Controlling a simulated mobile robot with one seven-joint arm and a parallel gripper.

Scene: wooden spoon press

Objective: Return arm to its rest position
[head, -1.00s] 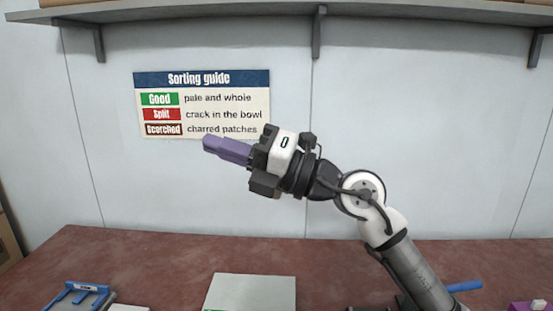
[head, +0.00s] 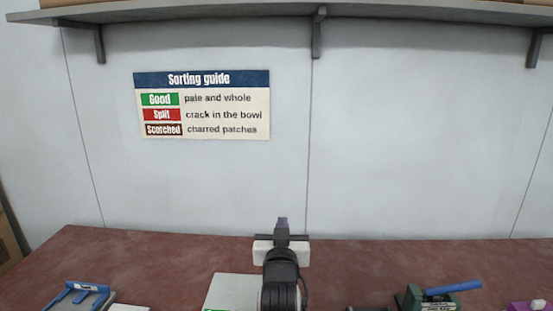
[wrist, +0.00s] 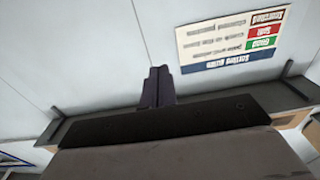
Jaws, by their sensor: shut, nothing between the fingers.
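My gripper (head: 282,221) is at the lower middle of the head view, in front of the table's back part and pointing away toward the wall. Its purple fingers are shut with nothing held between them. In the wrist view the closed fingers (wrist: 158,87) stand in front of the bare wall, and the wall and shelf appear upside down. My wrist hides part of the table behind it.
A reddish table (head: 150,252) runs along the wall. On it are a blue rack (head: 78,297), a pale flat panel (head: 235,288), a dark green device with a blue handle (head: 452,288) and a purple object (head: 528,306). A sorting guide (head: 202,104) hangs below a shelf (head: 240,14).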

